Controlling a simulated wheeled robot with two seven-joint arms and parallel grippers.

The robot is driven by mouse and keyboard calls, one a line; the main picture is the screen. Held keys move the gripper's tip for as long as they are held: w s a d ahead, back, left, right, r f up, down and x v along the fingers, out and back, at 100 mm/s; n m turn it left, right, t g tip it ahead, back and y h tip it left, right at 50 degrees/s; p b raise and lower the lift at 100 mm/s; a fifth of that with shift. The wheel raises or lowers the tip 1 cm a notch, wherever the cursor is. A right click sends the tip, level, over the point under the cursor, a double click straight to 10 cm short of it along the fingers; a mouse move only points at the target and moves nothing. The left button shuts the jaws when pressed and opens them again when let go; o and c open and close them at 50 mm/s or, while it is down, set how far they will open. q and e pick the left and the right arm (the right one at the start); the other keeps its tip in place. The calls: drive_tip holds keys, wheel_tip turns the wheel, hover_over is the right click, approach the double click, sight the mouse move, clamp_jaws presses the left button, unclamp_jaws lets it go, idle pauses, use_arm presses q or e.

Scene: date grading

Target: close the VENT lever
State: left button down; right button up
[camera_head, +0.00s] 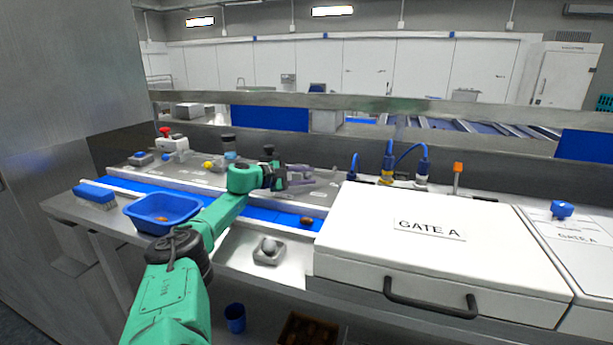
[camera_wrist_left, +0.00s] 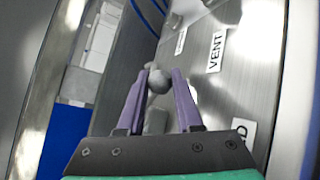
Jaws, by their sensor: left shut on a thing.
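In the left wrist view, the two purple fingers of my left gripper (camera_wrist_left: 160,92) are shut on a round grey knob (camera_wrist_left: 159,81). A plate reading VENT (camera_wrist_left: 215,51) is fixed to the metal panel beside this knob, so it appears to be the VENT lever. The lever's lower part is mostly hidden between the fingers. In the head view my left gripper (camera_head: 308,178) reaches over the back panel behind the blue belt, left of the GATE A box. The lever cannot be made out there. My right gripper is not in view.
A white GATE A box (camera_head: 430,228) with a black handle stands right of the gripper. Blue cables (camera_head: 389,158) rise behind it. A blue tub (camera_head: 163,212) sits at the left by the belt (camera_head: 283,214).

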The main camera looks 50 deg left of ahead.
use_arm(q)
drive_tip(key=c, duration=0.8)
unclamp_jaws()
drive_tip(key=shift+a+r, duration=0.1)
drive_tip(key=shift+r, duration=0.2)
drive_tip(key=shift+c, duration=0.2)
drive_tip(key=shift+w+f, duration=0.1)
drive_tip(key=shift+f, duration=0.05)
